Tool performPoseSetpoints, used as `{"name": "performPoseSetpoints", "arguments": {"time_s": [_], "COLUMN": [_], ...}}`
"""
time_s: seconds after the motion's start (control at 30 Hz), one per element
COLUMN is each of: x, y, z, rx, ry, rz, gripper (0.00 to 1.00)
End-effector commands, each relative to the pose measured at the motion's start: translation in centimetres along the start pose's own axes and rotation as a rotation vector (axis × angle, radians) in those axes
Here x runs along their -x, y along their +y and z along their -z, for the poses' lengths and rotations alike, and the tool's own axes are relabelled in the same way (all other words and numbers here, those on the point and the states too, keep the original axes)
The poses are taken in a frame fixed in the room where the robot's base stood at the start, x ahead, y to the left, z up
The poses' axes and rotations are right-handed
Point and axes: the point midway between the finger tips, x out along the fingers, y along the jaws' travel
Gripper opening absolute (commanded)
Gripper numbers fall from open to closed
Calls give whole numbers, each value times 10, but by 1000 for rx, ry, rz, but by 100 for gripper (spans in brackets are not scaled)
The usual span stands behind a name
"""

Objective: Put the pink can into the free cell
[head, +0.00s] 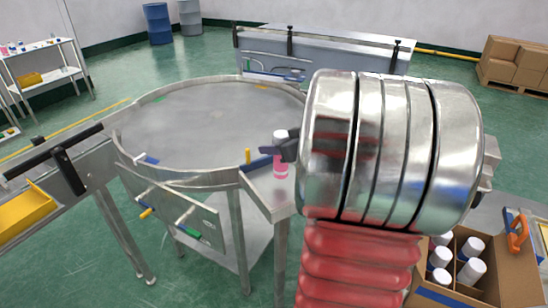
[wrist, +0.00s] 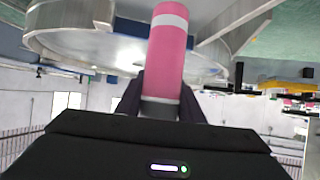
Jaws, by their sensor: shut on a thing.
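The pink can (head: 281,164) has a white top and a white band. My gripper (head: 284,149) is shut on it beside the round steel table, near the small steel shelf at its front right. In the wrist view the pink can (wrist: 167,60) stands between the dark fingers of my gripper (wrist: 160,98). I cannot tell whether the can touches the shelf. A cardboard box (head: 455,297) with white-capped cans in divided cells is at the lower right. Part of the box is hidden behind my arm, and I cannot tell which cell is empty.
The round steel table (head: 205,115) is bare in the middle. A steel conveyor (head: 330,55) stands behind it. An orange-handled tool (head: 516,232) is at the right near the box. A yellow tray (head: 25,212) is at the left. My arm covers the centre right.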

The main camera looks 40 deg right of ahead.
Motion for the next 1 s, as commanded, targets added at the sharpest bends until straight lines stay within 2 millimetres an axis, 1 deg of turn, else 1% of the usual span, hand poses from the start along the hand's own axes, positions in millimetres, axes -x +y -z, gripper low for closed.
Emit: {"name": "performPoseSetpoints", "arguments": {"time_s": [0.17, 0.27, 0.5, 0.6, 0.97, 1.0], "x": [0, -1, -15, -18, -19, -20], "y": [0, 0, -1, -1, -1, -1], "z": [1, -2, -26, -32, -34, -35], "rx": [1, 0, -2, 0, 1, 1], "ry": [1, 0, -2, 0, 0, -1], "rz": [0, 1, 2, 1, 2, 2], "gripper": [8, 8, 8, 8, 8, 35]}}
